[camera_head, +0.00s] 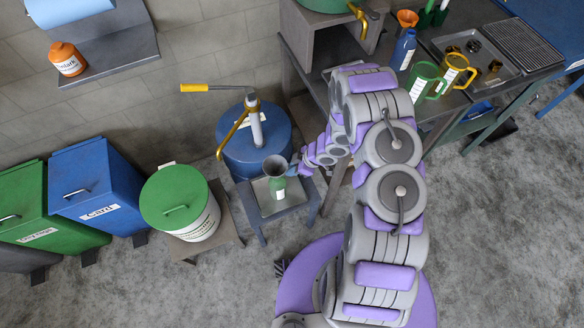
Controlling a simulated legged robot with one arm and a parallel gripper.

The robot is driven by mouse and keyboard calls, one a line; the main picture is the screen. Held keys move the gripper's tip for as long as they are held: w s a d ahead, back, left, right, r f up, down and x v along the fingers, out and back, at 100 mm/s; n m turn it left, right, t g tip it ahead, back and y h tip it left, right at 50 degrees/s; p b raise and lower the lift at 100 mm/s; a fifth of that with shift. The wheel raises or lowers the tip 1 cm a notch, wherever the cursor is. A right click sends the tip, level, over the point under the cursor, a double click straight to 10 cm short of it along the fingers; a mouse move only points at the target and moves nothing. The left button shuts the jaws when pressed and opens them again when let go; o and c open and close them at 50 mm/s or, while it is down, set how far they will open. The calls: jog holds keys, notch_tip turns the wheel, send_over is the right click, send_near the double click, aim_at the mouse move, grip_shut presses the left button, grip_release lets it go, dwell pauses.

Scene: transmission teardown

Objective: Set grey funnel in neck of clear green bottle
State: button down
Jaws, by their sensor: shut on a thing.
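The grey funnel (274,165) is upright, with its wide mouth facing up. The clear green bottle (279,184) stands upright directly below it on a small grey stand with a tray top (298,191). The funnel's lower part overlaps the top of the bottle in this view. I cannot tell whether its spout is inside the neck or just above it. My gripper (291,170) reaches in from the right and is shut on the funnel at its right side. The fingertips are small and partly hidden.
A blue drum (238,150) with a yellow-handled pump stands close behind the stand. A green-lidded white drum (175,197) is to the left. A workbench with jugs, including a green jug (424,82), is at upper right. Open floor lies in front.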

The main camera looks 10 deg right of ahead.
jog(key=shift+d, duration=0.3)
jog(key=shift+a+f, duration=0.25)
jog(key=shift+a, duration=0.05)
jog(key=shift+f, duration=0.1)
jog(key=shift+f+b, duration=0.55)
jog(key=shift+f, duration=1.4)
dwell(1.7)
jog(key=c, duration=0.9)
grip_release()
jog(key=shift+c, duration=0.2)
jog(key=shift+o, duration=0.3)
jog(key=o, duration=0.5)
